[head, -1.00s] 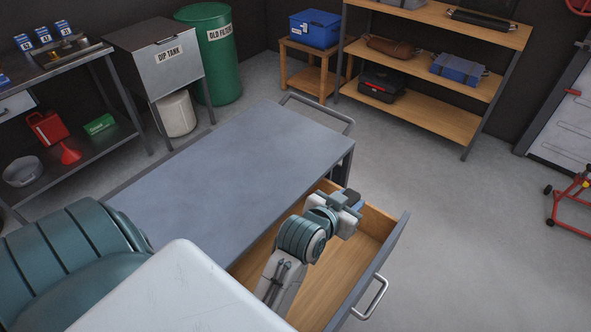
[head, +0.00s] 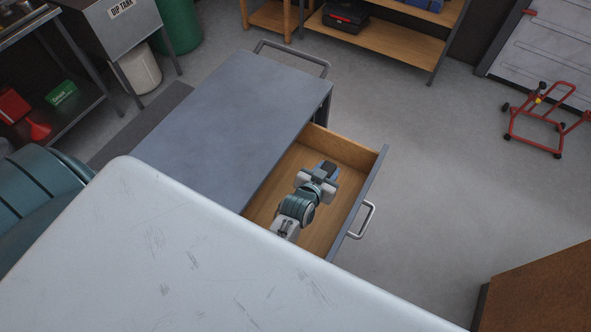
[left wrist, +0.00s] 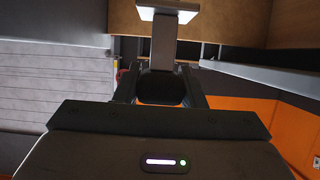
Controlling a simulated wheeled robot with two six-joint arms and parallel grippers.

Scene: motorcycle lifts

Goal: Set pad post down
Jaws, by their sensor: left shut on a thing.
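My left gripper (head: 322,178) is over or inside an open wooden drawer (head: 347,149) of a grey-topped cart, seen in the head view. In the left wrist view, the left gripper (left wrist: 160,98) is shut on the pad post (left wrist: 162,52), a grey stem with a pale flat pad across its end. The stem's gripped end is in shadow between the fingers. In the head view the arm and gripper largely hide the post, and I cannot tell whether it touches the drawer floor. My right gripper is not in view.
The cart top (head: 235,110) is bare. The drawer front has a metal handle (head: 362,220) and sticks out to the right. A red wheeled stand (head: 540,120) is at the far right, and a brown box-like thing (head: 540,290) is at the lower right. The floor right of the drawer is clear.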

